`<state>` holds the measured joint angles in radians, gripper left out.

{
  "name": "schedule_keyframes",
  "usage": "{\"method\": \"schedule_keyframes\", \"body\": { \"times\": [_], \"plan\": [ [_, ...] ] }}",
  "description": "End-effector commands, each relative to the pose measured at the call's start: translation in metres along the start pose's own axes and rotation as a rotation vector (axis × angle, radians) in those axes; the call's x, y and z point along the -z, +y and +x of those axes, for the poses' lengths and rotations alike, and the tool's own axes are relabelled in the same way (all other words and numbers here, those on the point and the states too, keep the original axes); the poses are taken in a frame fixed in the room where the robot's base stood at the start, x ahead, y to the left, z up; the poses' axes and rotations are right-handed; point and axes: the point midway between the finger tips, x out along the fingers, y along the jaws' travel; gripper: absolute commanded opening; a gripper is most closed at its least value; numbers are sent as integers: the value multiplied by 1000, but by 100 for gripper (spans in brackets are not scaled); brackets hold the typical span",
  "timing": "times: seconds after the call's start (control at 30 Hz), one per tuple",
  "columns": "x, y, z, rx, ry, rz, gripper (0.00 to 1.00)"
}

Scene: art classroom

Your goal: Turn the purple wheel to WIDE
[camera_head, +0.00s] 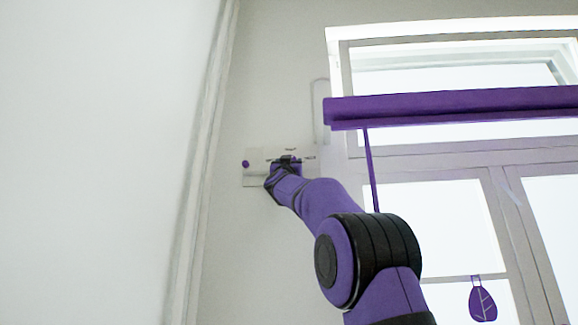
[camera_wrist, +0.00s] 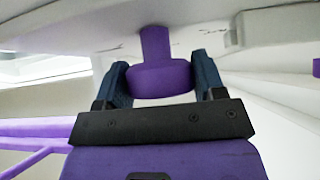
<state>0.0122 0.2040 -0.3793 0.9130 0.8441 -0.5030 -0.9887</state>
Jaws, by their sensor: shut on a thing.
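The purple wheel (camera_wrist: 161,77) shows in the wrist view as a thick round knob on a short purple stem, mounted on a pale plate (camera_wrist: 200,38). My gripper (camera_wrist: 162,80) has one dark finger on each side of the wheel and is shut on it. In the head view my gripper (camera_head: 284,163) reaches the light wall plate (camera_head: 253,178), and my arm hides the wheel there. Small dark marks show on the plate around the gripper, too small to read. I cannot tell which mark the wheel points to.
A small purple knob (camera_head: 245,164) sits on the plate's left side. To the right is a window (camera_head: 420,165) with a purple roller (camera_head: 450,107) and a purple leaf-shaped pull (camera_head: 482,303). A pale panel (camera_head: 90,160) fills the left.

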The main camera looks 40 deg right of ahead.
Motion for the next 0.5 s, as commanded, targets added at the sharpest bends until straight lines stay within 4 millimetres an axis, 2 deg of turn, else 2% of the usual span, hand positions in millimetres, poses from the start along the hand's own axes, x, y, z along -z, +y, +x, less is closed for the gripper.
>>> {"method": "schedule_keyframes", "body": {
  "times": [0.5],
  "plan": [
    [-1, -2, 0, -236, -1, 237, 40]
  ]
}}
